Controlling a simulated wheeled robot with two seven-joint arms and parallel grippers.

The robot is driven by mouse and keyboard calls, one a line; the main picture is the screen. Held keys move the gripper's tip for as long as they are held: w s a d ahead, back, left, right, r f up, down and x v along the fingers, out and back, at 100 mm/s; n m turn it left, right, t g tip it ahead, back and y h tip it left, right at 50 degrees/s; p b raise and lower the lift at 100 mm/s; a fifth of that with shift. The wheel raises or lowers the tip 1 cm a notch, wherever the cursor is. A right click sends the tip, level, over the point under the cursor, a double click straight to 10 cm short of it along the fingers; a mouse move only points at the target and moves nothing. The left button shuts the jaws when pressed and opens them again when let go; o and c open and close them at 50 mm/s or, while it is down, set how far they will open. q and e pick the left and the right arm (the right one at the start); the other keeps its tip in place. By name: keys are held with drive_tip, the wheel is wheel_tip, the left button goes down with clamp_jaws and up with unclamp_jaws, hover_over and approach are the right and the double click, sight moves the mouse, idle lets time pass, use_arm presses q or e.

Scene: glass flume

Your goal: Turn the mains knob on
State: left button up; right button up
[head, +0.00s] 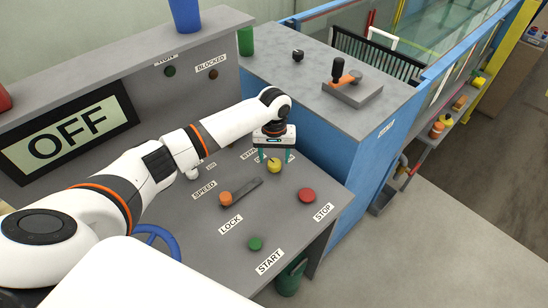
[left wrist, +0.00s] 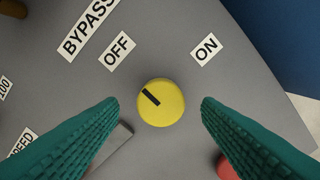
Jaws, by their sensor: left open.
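The mains knob is a round yellow knob (head: 274,166) on the sloping grey control panel (head: 200,240). In the left wrist view the knob (left wrist: 166,112) has a black mark pointing up and left, toward the OFF label (left wrist: 117,50); the ON label (left wrist: 206,49) is at upper right. My left gripper (head: 275,156) is open above the knob, its green fingers on either side with gaps between them and the knob. The fingertips also show in the left wrist view (left wrist: 159,102). My right gripper is not in view.
A display (head: 70,132) reads OFF. Near the knob are an orange-knobbed speed lever (head: 226,198), a red STOP button (head: 307,195) and a green START button (head: 255,243). A blue cabinet (head: 352,150) stands to the right, with a black-handled lever (head: 338,72) on top.

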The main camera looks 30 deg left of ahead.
sight(274, 165)
use_arm(q)
drive_tip(key=shift+f, duration=1.25)
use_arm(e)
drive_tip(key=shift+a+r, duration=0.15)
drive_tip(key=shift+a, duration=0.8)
use_arm(q)
drive_tip(key=c, duration=1)
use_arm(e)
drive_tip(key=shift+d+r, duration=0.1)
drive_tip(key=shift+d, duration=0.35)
